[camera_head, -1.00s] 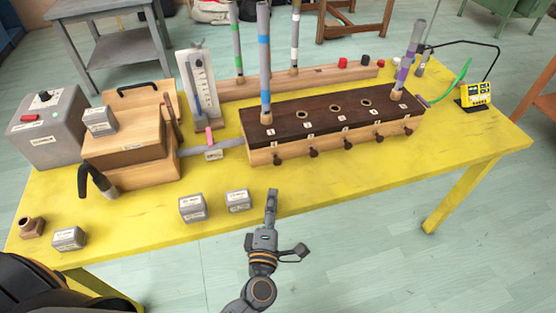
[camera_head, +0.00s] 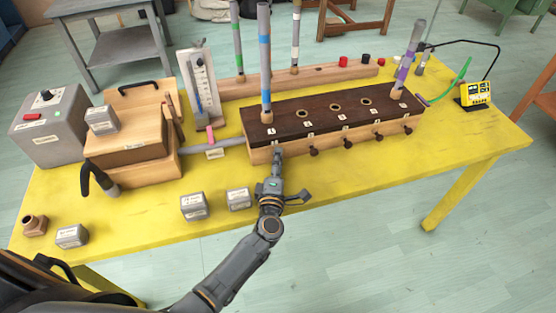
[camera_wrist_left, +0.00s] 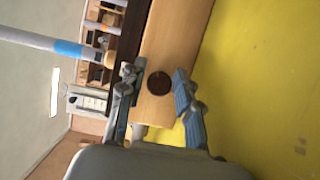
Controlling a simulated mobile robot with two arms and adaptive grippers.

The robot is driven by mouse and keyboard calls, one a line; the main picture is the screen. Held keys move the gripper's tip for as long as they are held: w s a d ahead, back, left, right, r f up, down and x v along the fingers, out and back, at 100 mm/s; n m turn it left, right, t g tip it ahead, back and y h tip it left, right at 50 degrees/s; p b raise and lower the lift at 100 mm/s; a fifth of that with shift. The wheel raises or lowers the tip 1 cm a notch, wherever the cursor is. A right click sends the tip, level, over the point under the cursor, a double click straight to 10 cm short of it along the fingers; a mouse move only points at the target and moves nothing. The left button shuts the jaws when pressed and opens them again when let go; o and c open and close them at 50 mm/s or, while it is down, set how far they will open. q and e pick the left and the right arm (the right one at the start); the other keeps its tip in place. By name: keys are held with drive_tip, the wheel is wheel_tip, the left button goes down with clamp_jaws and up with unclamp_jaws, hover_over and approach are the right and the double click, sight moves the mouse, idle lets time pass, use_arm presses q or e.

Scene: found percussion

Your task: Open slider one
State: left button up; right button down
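The slider box (camera_head: 360,139) is a long wooden box with a dark top and round holes, with a row of dark knobs along its front. Slider one's knob is hidden behind my left gripper (camera_head: 277,158) in the head view. In the left wrist view the round dark brown knob (camera_wrist_left: 159,83) sits on the pale wooden front, between the two fingers of my left gripper (camera_wrist_left: 157,92). The fingers are open, one on each side, with visible gaps to the knob. My right gripper is not in view.
A tube with a blue band (camera_head: 265,60) stands in the first hole. Small grey labelled blocks (camera_head: 194,207) sit left of my arm. A wooden bellows-like box (camera_head: 130,145) stands at left. The yellow table (camera_head: 400,200) is clear in front of the box's right part.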

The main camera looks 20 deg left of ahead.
use_arm(q)
drive_tip(key=shift+c, duration=0.4)
clamp_jaws()
drive_tip(key=shift+s+d+p, duration=0.15)
drive_tip(key=shift+s+d, duration=0.3)
drive_tip(key=shift+s, duration=0.2)
drive_tip(key=shift+s+d+p, duration=0.15)
drive_tip(key=shift+s+d, duration=0.25)
drive_tip(key=shift+s, duration=0.2)
drive_tip(key=shift+o, duration=0.4)
unclamp_jaws()
drive_tip(key=v, duration=1.2)
